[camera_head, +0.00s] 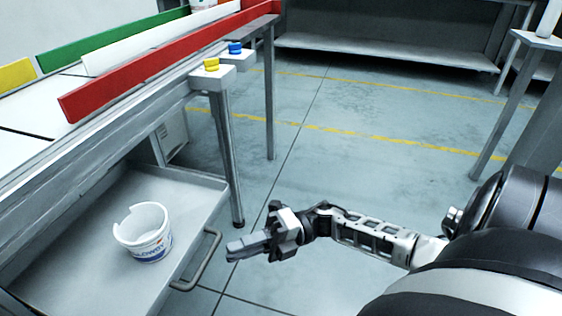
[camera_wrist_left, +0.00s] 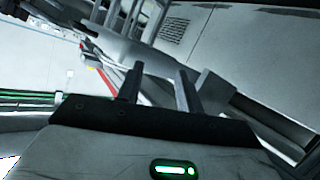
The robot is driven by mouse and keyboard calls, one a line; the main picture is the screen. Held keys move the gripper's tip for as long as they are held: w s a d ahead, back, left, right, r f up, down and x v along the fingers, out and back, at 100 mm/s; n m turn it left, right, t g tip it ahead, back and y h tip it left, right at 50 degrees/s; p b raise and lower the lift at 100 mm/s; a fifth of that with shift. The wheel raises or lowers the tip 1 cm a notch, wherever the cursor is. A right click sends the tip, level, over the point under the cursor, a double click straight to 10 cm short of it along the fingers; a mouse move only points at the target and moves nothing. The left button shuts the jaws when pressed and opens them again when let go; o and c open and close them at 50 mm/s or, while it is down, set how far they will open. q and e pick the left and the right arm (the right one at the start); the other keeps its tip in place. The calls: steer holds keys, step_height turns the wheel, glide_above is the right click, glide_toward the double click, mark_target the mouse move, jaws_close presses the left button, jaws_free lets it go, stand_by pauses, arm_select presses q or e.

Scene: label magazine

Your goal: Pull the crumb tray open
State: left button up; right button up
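The crumb tray (camera_head: 88,262) is a pale grey tray low under the line at the lower left of the head view. Its interior shows, and a grey bar handle (camera_head: 213,252) is on its right-hand front edge. My right gripper (camera_head: 229,249) is just right of the handle, its fingers pointing left towards it. It appears apart from the handle and holds nothing visible. Its fingers look close together, but the gap is unclear. My left gripper (camera_wrist_left: 160,68) shows in the left wrist view with two dark fingers apart and nothing between them.
A white tub (camera_head: 145,236) with a broken rim stands in the tray. Above are a red rail (camera_head: 165,62), yellow button (camera_head: 211,64) and blue button (camera_head: 235,47). A table leg (camera_head: 229,160) stands behind the handle. The floor (camera_head: 350,110) beyond my right arm is clear.

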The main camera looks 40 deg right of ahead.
steer(key=v, duration=0.9)
